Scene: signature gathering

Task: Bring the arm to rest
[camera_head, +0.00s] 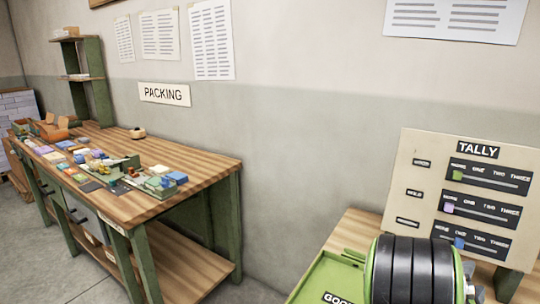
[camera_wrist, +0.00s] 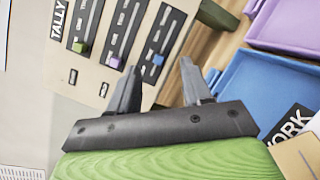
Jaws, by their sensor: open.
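My gripper (camera_wrist: 160,80) shows in the wrist view with its two dark fingers apart and nothing between them. The tally board (camera_wrist: 97,65) is behind the fingers in that view. The fingers look apart from the board, though the exact gap is hard to judge. In the head view my arm's green and black part fills the bottom right, in front of the tally board (camera_head: 412,175); the fingers are hidden there.
The board has a green slider (camera_head: 457,175), a purple slider (camera_head: 448,208) and a blue slider (camera_head: 459,243). A green tray (camera_head: 325,272) is beside my arm. Blue (camera_wrist: 262,82) and purple (camera_wrist: 290,25) trays are close by. The packing bench (camera_head: 205,168) stands left.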

